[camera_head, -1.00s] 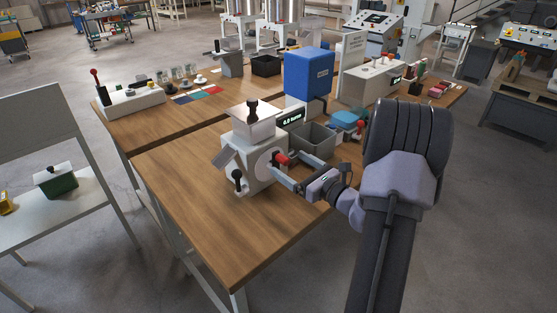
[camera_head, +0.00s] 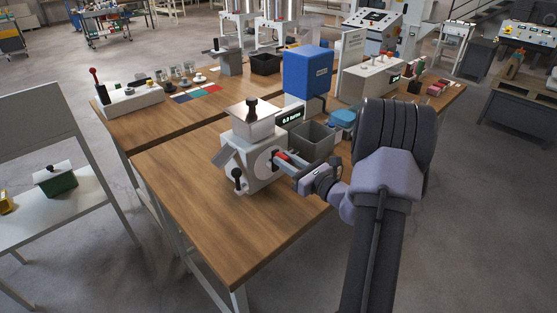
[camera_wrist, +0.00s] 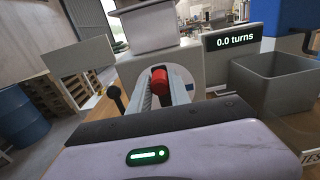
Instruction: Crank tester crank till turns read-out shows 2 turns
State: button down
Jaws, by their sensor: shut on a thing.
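The tester (camera_head: 259,153) is a white machine with a hopper on top, standing on the wooden table. Its crank has a red handle (camera_head: 281,156) on the side facing my arm. My gripper (camera_head: 284,158) is shut on this red handle. In the wrist view the red handle (camera_wrist: 159,79) shows between my two fingers (camera_wrist: 162,92); much of the crank arm behind it is hidden. The turns read-out (camera_wrist: 233,39) reads 0.0 turns in the wrist view. The read-out (camera_head: 291,117) is small in the head view.
A grey open bin (camera_head: 312,141) stands right beside the tester, close to my gripper. A blue box-shaped unit (camera_head: 308,72) stands behind it. A black-knobbed lever (camera_head: 238,177) sticks out at the tester's front. The table front (camera_head: 215,229) is clear.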

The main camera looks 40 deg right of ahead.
jog(key=shift+d+r+m+p, duration=0.2)
jog(key=shift+m+p, duration=0.4)
jog(key=shift+p, duration=0.4)
jog(key=shift+d+f+m+p, duration=0.25)
jog(key=shift+d+m+p, duration=0.15)
jog(key=shift+m+p, duration=0.45)
jog(key=shift+d+f+m+p, duration=0.2)
jog(key=shift+d+m+p, duration=0.3)
jog(key=shift+m, duration=0.45)
jog(key=shift+w+d+f+m+p, duration=0.1)
jog(key=shift+d+f+m+p, duration=0.15)
jog(key=shift+m+p, duration=0.5)
jog(key=shift+d+f+m+p, duration=0.2)
jog(key=shift+m+p, duration=0.3)
jog(key=shift+m, duration=0.35)
jog(key=shift+w+d+f+m+p, duration=0.15)
jog(key=shift+d+m+p, duration=0.15)
jog(key=shift+m+p, duration=0.45)
jog(key=shift+s, duration=0.1)
